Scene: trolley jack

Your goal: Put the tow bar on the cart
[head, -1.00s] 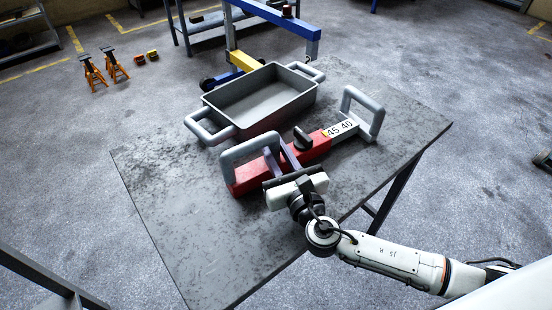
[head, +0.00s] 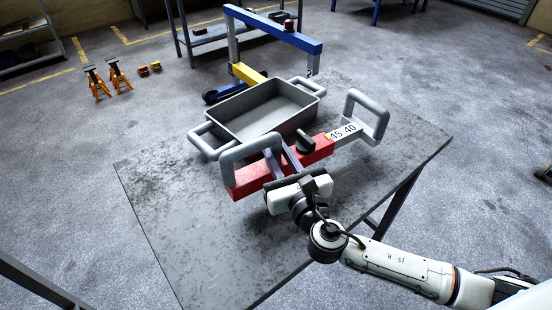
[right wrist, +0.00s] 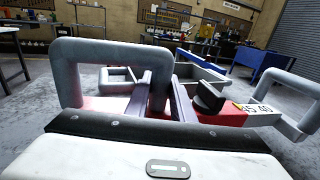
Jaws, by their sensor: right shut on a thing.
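The tow bar appears to be the red bar (head: 250,180) with a grey loop handle at each end and a "45 40" label on its right part. My right gripper (head: 284,160) is shut on the left loop handle, with a finger on each side of its post, as the right wrist view (right wrist: 161,100) shows. The bar appears raised a little above the grey table (head: 190,240), in front of the grey tray. My left gripper is not in view. I cannot identify a cart with certainty.
The grey tray (head: 225,137) with two handles stands on the table behind the bar. A blue and yellow frame (head: 270,30) stands behind the table. Orange jack stands (head: 97,82) are on the floor at the left. The table's front left is clear.

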